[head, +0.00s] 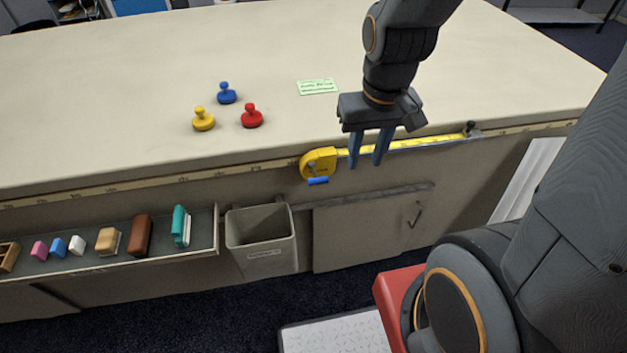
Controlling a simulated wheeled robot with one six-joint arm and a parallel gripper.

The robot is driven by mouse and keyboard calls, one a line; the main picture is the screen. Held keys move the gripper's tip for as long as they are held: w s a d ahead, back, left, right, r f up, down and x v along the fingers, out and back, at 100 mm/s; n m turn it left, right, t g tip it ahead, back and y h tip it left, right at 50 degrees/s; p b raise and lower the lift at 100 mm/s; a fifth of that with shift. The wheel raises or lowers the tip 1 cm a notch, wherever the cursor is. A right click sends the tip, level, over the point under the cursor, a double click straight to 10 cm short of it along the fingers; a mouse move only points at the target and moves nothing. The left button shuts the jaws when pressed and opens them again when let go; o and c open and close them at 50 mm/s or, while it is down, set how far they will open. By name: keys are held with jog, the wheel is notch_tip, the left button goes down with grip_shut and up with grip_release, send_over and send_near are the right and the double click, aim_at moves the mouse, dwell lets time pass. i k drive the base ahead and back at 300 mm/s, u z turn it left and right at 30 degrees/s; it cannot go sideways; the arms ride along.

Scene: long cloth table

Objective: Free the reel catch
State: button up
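A yellow tape-measure reel (318,162) sits at the table's front edge, with a blue catch (318,181) at its lower side. Its yellow tape (425,143) runs out to the right along the edge to a dark knob (470,129). My gripper (366,162) points down in front of the tape, just right of the reel. Its two blue-grey fingers are apart with nothing seen between them but the edge and tape behind. I cannot tell whether a finger touches the tape.
Yellow (204,120), blue (226,94) and red (252,117) knobbed pieces and a green card (318,87) lie on the cloth table (110,75). Below the edge are an open drawer (100,263) of small blocks, a grey bin (261,240) and a cabinet door (360,236).

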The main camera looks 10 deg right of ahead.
aim_at(316, 179)
jog(key=z, duration=0.85)
jog(key=k, duration=0.65)
jog(key=u, duration=0.85)
